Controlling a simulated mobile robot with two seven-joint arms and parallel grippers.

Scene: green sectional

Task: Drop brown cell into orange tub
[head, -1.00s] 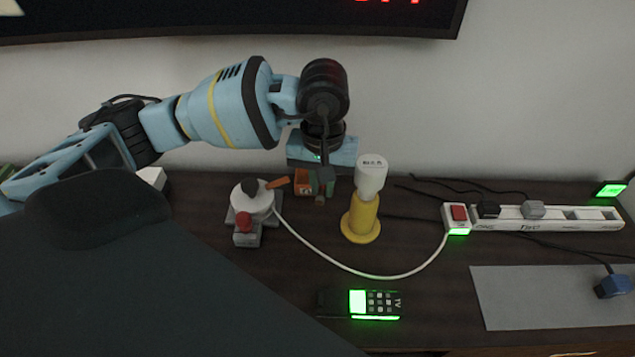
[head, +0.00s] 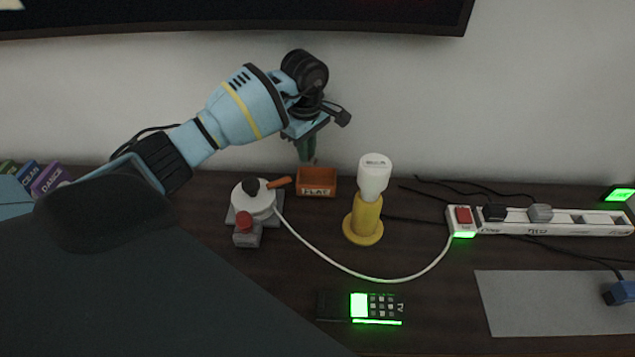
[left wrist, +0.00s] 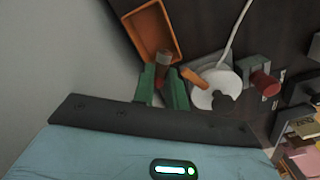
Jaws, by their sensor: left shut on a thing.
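The orange tub (head: 317,188) stands on the dark table near the wall, with a lettered label on its front. In the left wrist view the tub (left wrist: 172,39) lies just beyond the fingertips. My left gripper (head: 307,155) is above and slightly left of the tub in the head view. In the left wrist view its green fingers (left wrist: 163,72) are closed on the brown cell (left wrist: 162,63), which sticks out past the tips toward the tub's near rim. The cell is hard to make out in the head view. My right gripper is in neither view.
A white round device (head: 252,200) with an orange handle stands left of the tub. A yellow stand with a white bulb (head: 374,178) is to the right. A cord runs to the power strip (head: 550,221). A lit remote (head: 375,307) lies in front.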

